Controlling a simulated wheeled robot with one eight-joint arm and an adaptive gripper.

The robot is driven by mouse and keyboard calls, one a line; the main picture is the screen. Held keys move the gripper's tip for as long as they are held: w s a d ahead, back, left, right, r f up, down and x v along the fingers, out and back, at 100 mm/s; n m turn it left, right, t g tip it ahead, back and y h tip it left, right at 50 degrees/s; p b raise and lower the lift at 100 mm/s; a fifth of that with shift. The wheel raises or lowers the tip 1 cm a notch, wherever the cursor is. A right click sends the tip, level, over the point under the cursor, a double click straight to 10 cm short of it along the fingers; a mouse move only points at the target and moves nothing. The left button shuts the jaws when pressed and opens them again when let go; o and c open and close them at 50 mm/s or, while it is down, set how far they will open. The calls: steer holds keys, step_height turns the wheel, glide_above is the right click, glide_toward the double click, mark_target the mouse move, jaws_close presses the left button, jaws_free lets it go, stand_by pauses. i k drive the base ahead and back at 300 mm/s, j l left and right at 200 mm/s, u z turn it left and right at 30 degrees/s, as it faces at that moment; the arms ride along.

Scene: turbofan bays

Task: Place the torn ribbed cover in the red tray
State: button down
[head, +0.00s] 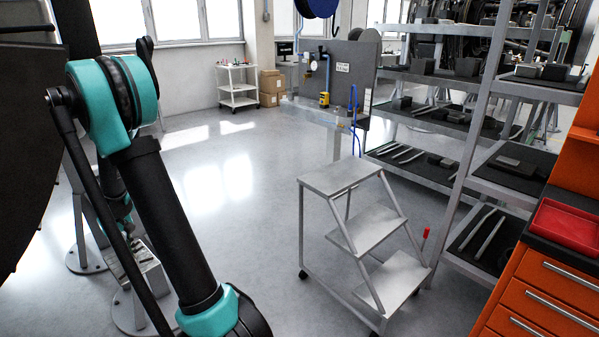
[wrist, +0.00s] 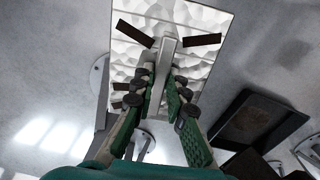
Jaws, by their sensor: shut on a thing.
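In the wrist view, my gripper (wrist: 163,72) has its two green-padded fingers closed around a pale grey raised bar or handle. That bar stands on a whitish panel with a rumpled surface, thin ribs and several dark brown strips, which I take to be the torn ribbed cover (wrist: 205,62). Whether the dark strips are tears cannot be told. The cover is held out in front of the fingers, with floor behind it. The red tray (head: 567,225) sits on top of the orange cabinet at the right edge of the head view.
A grey step stool (head: 340,180) stands mid-floor. Metal shelving (head: 470,120) with dark parts stands left of the orange cabinet (head: 545,290). A white cart (head: 238,88) is at the back. Open floor (head: 215,165) lies between my arm and the stool.

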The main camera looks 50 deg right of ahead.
mark_target(565, 227)
steer(key=k+j+z, duration=0.1)
steer(key=k+z, duration=0.7)
steer(key=k+l+z, duration=0.1)
steer(key=k+z, duration=0.3)
steer(key=k+l+z, duration=0.25)
steer(key=z, duration=0.15)
steer(key=k, duration=0.05)
